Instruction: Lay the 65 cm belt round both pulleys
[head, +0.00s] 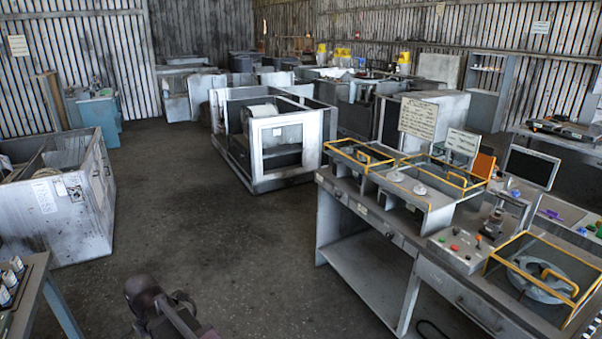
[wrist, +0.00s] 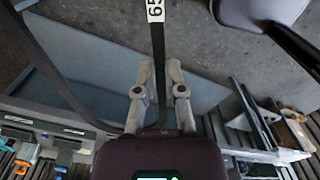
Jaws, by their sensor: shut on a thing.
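My gripper (wrist: 160,73) is shut on a black belt (wrist: 159,45) with a white tag reading "65" (wrist: 155,10) in the wrist view. The belt hangs between the fingers, and a second strand (wrist: 45,60) curves away to the upper left. Parts of the loop are outside the picture. In the head view an open grey frame housing (head: 310,153) stands on the floor, with a pale rounded part (head: 262,110) inside. I cannot make out the two pulleys for certain. The gripper and belt do not show clearly in the head view.
A long grey bench (head: 352,258) with yellow-railed bays stands at the right. A worn metal cabinet (head: 78,222) stands at the left, with a small table (head: 35,290) in front. The concrete floor (head: 200,225) between them is clear. A black loop (head: 432,329) lies under the bench.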

